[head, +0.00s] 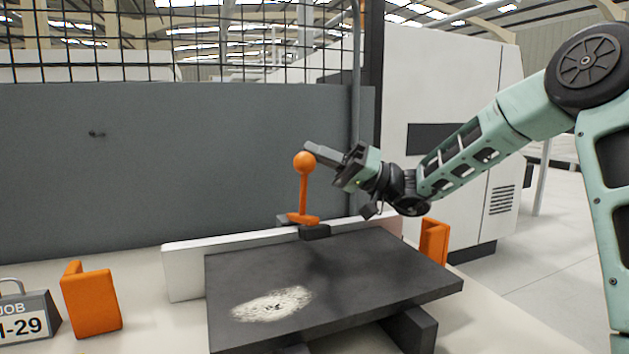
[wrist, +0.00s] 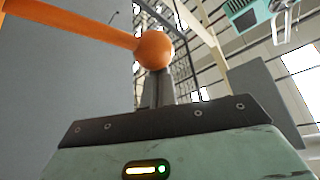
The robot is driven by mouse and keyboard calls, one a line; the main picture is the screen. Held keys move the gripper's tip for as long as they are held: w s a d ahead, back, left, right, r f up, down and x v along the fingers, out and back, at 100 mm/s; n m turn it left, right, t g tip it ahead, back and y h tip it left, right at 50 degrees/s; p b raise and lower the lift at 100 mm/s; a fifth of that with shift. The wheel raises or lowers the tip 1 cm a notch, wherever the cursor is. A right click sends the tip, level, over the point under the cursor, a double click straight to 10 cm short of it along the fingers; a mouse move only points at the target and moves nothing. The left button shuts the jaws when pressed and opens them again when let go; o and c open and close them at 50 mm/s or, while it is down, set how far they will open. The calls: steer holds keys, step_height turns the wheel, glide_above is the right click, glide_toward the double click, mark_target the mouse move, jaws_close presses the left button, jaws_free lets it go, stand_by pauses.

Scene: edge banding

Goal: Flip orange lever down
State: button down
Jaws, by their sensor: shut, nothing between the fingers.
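The orange lever (head: 303,190) stands upright in the head view, with a round ball knob on top and its foot on a dark block at the back edge of the dark panel. My gripper (head: 312,150) is shut and empty, and its fingertips are right beside the knob at its upper right. In the wrist view the orange lever (wrist: 90,28) runs in from the upper left. Its knob covers the tips of my gripper (wrist: 157,72). I cannot tell whether the fingers touch the knob.
The dark panel (head: 340,270) with a pale patch lies on the bench against a white rail (head: 185,272). Orange brackets stand at left (head: 90,302) and right (head: 434,242). A job sign (head: 25,315) sits at far left. A grey wall and mesh stand behind.

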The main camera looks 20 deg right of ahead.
steer(key=shift+s+f+n+g+y+b, duration=0.3)
steer(key=shift+s+f+n+g+b, duration=0.2)
steer(key=shift+s+n+b, duration=0.55)
steer(key=shift+s+f+n+g+y+b, duration=0.35)
steer(key=shift+f+n+g+b, duration=0.3)
steer(key=shift+b, duration=0.85)
steer(key=shift+s+f+n+g+y+b, duration=0.35)
steer(key=shift+s+n+b, duration=0.35)
steer(key=shift+n+b, duration=0.45)
steer(key=shift+f, duration=0.1)
step_height(320, 180, up, 10)
steer(key=p, duration=0.2)
steer(key=shift+r, duration=0.2)
steer(key=shift+d, duration=0.1)
